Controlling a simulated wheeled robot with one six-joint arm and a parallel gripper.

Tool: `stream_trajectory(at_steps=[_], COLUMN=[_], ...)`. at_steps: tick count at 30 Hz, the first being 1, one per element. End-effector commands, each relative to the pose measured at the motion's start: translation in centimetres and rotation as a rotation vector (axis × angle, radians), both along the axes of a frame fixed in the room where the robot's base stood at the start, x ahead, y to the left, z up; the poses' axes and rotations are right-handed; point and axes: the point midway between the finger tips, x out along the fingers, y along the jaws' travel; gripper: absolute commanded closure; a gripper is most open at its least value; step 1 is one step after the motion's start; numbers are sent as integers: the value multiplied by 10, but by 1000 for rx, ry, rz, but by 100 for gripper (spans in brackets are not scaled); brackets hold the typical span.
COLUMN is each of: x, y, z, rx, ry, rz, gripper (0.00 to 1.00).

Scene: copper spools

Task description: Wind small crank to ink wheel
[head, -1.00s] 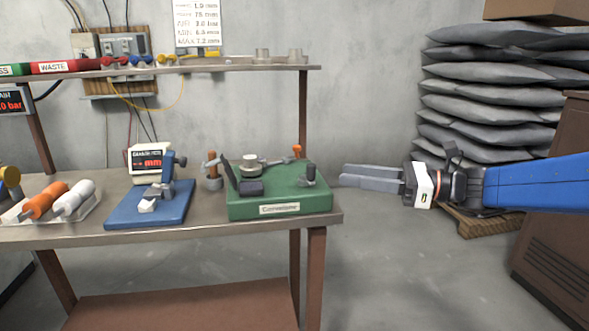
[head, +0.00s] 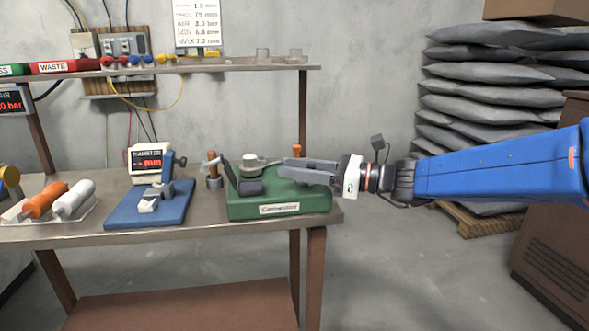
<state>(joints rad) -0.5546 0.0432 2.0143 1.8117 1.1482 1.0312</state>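A green box (head: 292,206) with a white label stands at the right end of the bench. On its top are a pale metal wheel (head: 250,160) and a dark block (head: 250,187) with an upright dark lever. A small orange knob (head: 297,150) shows behind my gripper (head: 282,166). My gripper reaches in from the right over the box top, its two grey fingers pointing left towards the wheel. The fingers hide the dark upright part at the box's right. I cannot tell whether they touch anything or how wide they are apart. I cannot tell which part is the small crank.
A brown-handled metal piece (head: 213,170) stands left of the box. A shelf (head: 230,69) runs above. Grey sacks (head: 490,75) are stacked right.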

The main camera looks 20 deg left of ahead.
Motion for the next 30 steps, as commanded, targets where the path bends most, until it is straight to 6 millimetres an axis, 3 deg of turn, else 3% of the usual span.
stream_trajectory(at_steps=[10,11,15,30], x=[0,0,0,0], y=[4,4,4,1], z=[0,0,0,-1], rx=[0,0,0,-1], ry=[0,0,1,1], rz=[0,0,0,99], gripper=[64,67,100,100])
